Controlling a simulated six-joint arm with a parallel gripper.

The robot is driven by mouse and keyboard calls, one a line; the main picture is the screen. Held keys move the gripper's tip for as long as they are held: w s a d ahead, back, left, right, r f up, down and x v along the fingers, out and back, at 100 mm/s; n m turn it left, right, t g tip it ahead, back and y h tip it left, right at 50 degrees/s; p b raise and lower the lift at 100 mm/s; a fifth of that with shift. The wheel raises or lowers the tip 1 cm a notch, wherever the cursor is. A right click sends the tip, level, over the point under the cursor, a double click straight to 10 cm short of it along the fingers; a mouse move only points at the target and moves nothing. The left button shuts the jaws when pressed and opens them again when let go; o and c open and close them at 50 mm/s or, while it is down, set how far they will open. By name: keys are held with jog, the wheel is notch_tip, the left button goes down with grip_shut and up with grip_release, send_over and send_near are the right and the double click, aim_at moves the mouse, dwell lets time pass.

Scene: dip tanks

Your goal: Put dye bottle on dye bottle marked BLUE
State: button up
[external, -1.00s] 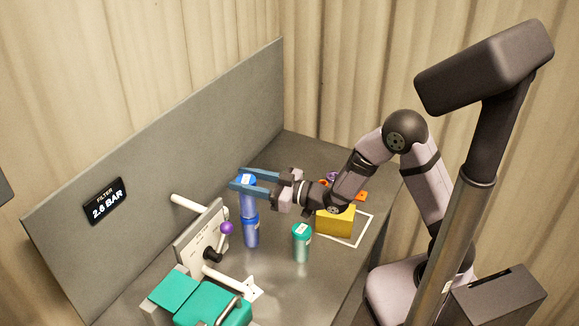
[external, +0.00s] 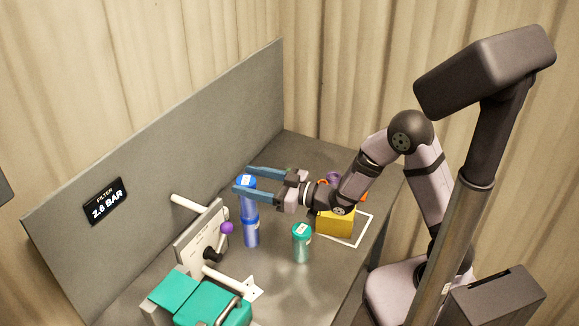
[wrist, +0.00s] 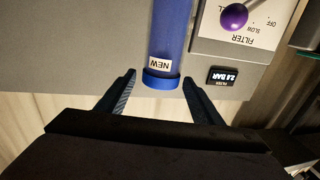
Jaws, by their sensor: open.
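Two blue dye bottles stand one above the other on the grey bench. The upper bottle (external: 249,206) rests on top of the lower bottle (external: 252,236), and both look upright. My gripper (external: 242,179) is open at the upper bottle's cap, with one finger on each side. In the wrist view, a blue bottle (wrist: 167,35) with a white label reading NEW has its blue end between the open fingertips (wrist: 159,79), with a gap on both sides. I cannot read a BLUE mark on the lower bottle.
A teal-capped bottle (external: 302,245) stands to the right of the stack. A yellow block (external: 336,222) sits by a white outline. A panel with a purple-knobbed lever (external: 227,228) stands close on the left, with teal boxes (external: 212,312) in front. A grey wall (external: 150,175) runs behind.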

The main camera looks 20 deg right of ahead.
jog(key=b+v, duration=0.1)
jog(key=v, duration=0.3)
jog(key=shift+s+d+f, duration=0.1)
jog(key=shift+s+d, duration=0.1)
jog(key=shift+d, duration=0.1)
jog(key=shift+p+v, duration=2.85)
jog(key=shift+p, duration=3.35)
